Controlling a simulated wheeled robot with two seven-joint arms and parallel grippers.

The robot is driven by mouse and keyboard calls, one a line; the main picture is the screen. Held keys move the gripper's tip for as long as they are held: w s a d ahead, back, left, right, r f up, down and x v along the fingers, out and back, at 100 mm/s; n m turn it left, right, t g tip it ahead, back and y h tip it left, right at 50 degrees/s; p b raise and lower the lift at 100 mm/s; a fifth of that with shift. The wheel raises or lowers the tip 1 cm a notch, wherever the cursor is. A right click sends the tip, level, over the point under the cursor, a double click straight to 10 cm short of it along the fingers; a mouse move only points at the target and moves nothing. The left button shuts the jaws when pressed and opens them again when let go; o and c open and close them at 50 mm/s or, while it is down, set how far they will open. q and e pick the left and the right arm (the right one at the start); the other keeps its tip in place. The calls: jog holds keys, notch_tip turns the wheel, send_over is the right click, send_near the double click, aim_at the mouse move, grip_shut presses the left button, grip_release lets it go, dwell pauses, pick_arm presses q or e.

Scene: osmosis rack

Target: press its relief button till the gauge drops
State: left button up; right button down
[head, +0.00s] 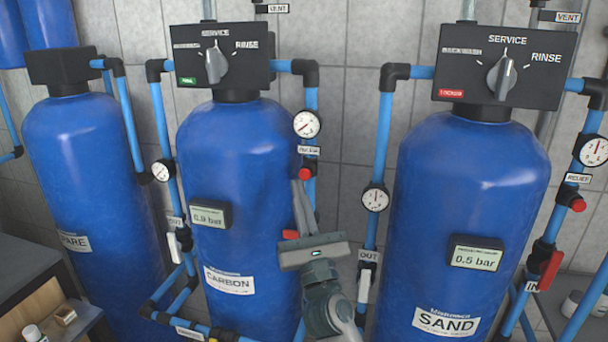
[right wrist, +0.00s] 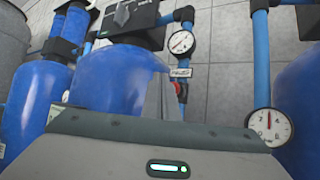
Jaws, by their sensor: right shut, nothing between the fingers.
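The carbon tank (head: 245,160) is blue, with a small display (head: 210,215) that seems to read 0.9 bar. On its right pipe are a round gauge (head: 306,124), a small label and a red relief button (head: 305,174). The gauge needle points to the lower left. In the right wrist view the gauge (right wrist: 182,42) and red button (right wrist: 182,90) also show. My right gripper (head: 298,184) is shut and empty, pointing up with its tips at the button's lower left. I cannot tell whether they touch it. My left gripper is not in view.
The sand tank (head: 470,190) stands to the right, its display (head: 476,254) reading 0.5 bar and its head carrying a red tag. Its left-side gauge (head: 375,199) and pipe are near my right arm. A red valve handle (head: 291,234) sits just left of my gripper.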

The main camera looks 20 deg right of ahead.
jog(key=shift+s+a, duration=0.45)
jog(key=shift+s, duration=0.15)
jog(key=shift+s+a, duration=0.4)
jog(key=shift+s, duration=0.2)
